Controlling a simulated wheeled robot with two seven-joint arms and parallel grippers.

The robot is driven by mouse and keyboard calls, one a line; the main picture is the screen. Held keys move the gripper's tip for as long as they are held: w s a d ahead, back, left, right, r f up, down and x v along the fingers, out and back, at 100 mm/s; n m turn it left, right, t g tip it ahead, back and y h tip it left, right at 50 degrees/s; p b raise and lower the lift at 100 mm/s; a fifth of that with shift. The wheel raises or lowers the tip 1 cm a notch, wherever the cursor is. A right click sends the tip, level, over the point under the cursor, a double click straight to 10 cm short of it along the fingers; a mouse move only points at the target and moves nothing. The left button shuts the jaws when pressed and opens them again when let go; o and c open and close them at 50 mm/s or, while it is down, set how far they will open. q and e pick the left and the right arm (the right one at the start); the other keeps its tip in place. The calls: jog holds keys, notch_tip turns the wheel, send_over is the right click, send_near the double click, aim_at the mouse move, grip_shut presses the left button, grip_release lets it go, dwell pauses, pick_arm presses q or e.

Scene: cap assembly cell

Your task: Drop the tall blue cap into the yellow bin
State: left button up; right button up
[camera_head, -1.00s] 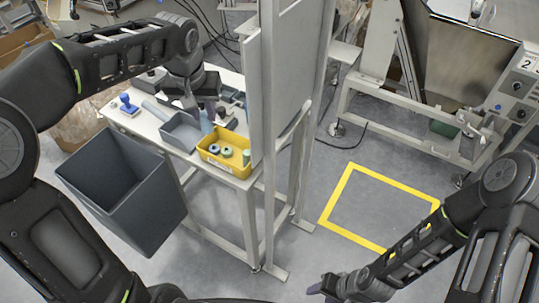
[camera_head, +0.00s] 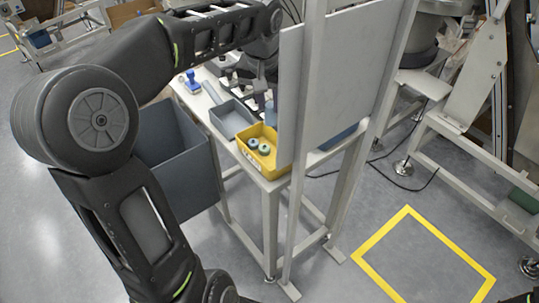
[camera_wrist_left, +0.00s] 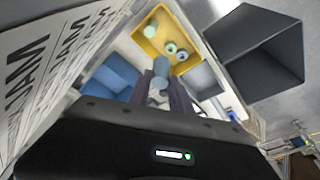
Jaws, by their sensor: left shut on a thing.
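My left gripper (camera_head: 264,92) is shut on the tall blue cap (camera_head: 270,115), just behind the yellow bin (camera_head: 243,152) on the narrow table. In the left wrist view the blue-grey cap (camera_wrist_left: 161,67) stands out between the dark fingers of my left gripper (camera_wrist_left: 163,88). The yellow bin (camera_wrist_left: 148,50) lies just beyond it there, with a few round caps inside. I cannot tell the cap's exact height above the bin. My right gripper is out of view.
An upright grey panel (camera_head: 345,80) stands close to the right of the yellow bin. A grey tray (camera_head: 226,123) is to its left. A blue container (camera_wrist_left: 108,78) shows in the wrist view.

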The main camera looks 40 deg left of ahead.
aim_at(269, 124)
pick_arm(q)
jog(key=shift+f+b, duration=1.9)
jog(key=shift+f, duration=0.75)
jog(key=o, duration=1)
jog(key=shift+v, duration=3.95)
jog(key=shift+s, duration=0.1)
